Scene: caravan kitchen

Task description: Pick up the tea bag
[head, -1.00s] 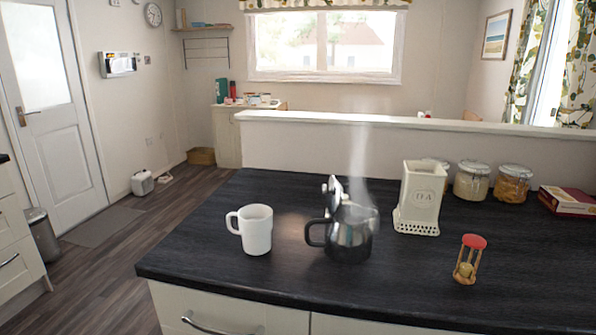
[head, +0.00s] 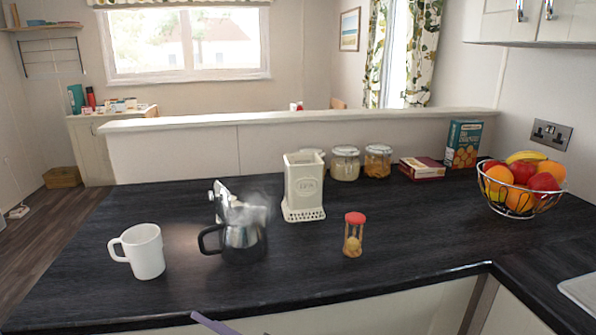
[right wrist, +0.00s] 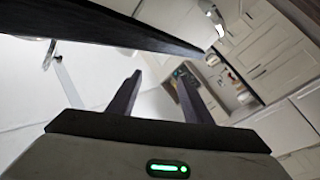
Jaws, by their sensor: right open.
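No tea bag can be made out in either view. A cream canister with worn lettering (head: 303,188) stands on the dark counter. A white mug (head: 143,251) stands upright at the left of the counter. A steaming metal teapot (head: 243,243) with its lid raised stands between mug and canister. My right gripper (right wrist: 159,73) is open, with nothing between its fingers, in the right wrist view. A thin purple-grey part of mine shows at the bottom edge of the head view. My left gripper is not in view.
Glass jars (head: 345,163), a red box (head: 422,168), a cracker box (head: 463,145) and a fruit bowl (head: 521,201) line the back. The counter's front middle (head: 330,280) is clear.

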